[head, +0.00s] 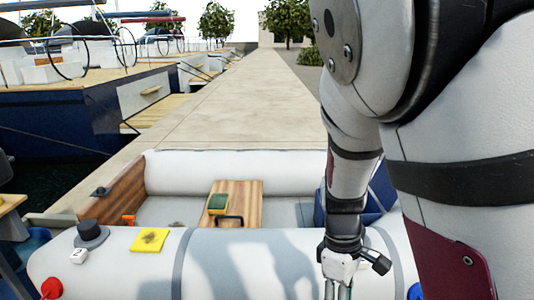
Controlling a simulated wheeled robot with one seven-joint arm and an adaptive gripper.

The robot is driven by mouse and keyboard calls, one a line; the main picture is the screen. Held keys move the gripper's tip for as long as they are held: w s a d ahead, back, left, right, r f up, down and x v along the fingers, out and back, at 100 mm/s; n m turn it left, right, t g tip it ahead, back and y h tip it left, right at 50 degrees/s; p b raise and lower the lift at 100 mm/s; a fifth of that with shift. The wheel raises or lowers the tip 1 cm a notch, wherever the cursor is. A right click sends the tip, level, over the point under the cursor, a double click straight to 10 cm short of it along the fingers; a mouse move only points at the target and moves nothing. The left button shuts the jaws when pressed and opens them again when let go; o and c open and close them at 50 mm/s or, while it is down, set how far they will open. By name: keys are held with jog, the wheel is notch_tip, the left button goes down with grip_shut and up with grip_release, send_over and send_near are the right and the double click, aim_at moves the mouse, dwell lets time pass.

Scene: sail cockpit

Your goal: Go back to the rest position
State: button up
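My arm fills the right side of the head view and reaches down to the front. My gripper (339,288) hangs low, over or in front of the white rounded tube at the bottom. Its fingers point down and are cut off by the lower picture edge. I cannot tell how far apart the fingertips are or whether anything is between them.
A blue bin (378,195) stands partly behind my arm.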

jog(key=s+d+r+m+t+y+b, duration=0.1)
jog(key=s+d+r+m+t+b, duration=0.15)
jog(key=s+r+m, duration=0.55)
jog(key=s+d+r+m+t+b, duration=0.1)
jog(key=s+d+r+m+b, duration=0.3)
jog(key=s, duration=0.9)
notch_tip(320, 180, up, 28)
jog(key=a+n+t+p, duration=0.1)
jog(key=a+t+p, duration=0.1)
jog(key=p, duration=2.4)
jog(key=shift+w+f+t+p, duration=0.15)
jog(key=shift+w+t+p, duration=0.25)
jog(key=shift+t, duration=0.25)
